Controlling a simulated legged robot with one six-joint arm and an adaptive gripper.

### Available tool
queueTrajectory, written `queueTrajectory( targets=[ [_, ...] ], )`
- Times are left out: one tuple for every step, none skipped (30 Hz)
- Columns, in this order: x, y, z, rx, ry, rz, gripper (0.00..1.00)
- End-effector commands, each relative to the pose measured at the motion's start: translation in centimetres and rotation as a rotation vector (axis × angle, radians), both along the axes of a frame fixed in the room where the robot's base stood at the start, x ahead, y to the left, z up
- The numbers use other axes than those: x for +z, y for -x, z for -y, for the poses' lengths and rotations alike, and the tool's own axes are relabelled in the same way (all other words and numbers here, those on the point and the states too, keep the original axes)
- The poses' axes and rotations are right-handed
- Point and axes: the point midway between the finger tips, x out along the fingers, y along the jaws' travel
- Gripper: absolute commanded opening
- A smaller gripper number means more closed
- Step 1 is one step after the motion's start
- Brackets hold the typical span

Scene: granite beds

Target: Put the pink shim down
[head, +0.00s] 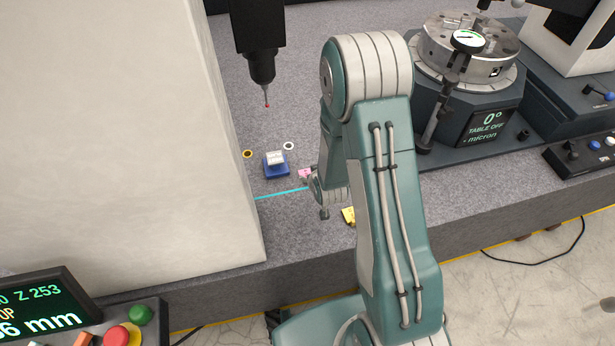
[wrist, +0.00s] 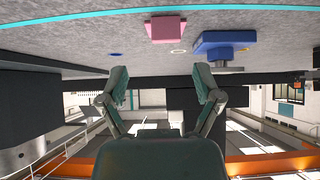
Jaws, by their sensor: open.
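The pink shim (head: 305,173) is a small flat piece on the grey granite bed (head: 300,225), just right of a blue block (head: 277,171) with a pale metal piece on top. In the wrist view, which is upside down, the pink shim (wrist: 166,29) appears to lie flat on the granite near the cyan line. My gripper (wrist: 160,80) is open there, with its fingers wide apart and nothing between them. The shim is outside the fingers, apart from them. In the head view my wrist partly covers the area beside the shim.
A hanging probe with a red tip (head: 266,104) is above the bed. A yellow piece (head: 348,216) lies near the front edge. A pale column (head: 130,130) stands left, a rotary table (head: 468,60) right.

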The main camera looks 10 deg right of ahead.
Motion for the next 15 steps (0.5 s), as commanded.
queueTrajectory(
  targets=[
    [-0.4,-0.2,-0.1,0.001,0.000,0.000,0.83],
    [-0.6,-0.3,-0.2,0.001,0.000,0.000,0.83],
    [-1.1,-0.6,-0.3,0.001,0.000,-0.001,0.83],
    [-1.5,-0.7,-0.4,0.001,0.001,-0.002,0.83],
    [-1.9,-1.0,-0.5,0.001,0.001,-0.002,0.83],
    [-2.4,-1.2,-0.6,0.001,0.000,-0.002,0.83],
    [-2.8,-1.4,-0.8,0.001,0.000,-0.002,0.83],
    [-3.1,-1.7,-0.8,0.001,0.001,-0.001,0.83],
    [-3.4,-2.1,-0.7,0.000,0.000,0.000,0.83],
    [-3.7,-2.4,-0.7,0.000,0.000,0.000,0.83],
    [-3.8,-2.6,-0.7,0.000,0.000,0.000,0.83],
    [-4.0,-2.8,-0.7,0.000,0.000,0.000,0.83],
    [-4.1,-2.9,-0.7,0.000,0.000,0.000,0.83],
    [-4.1,-2.9,-0.7,0.000,0.000,0.001,0.83],
    [-4.2,-3.0,-0.7,0.000,0.000,0.001,0.83]
  ],
)
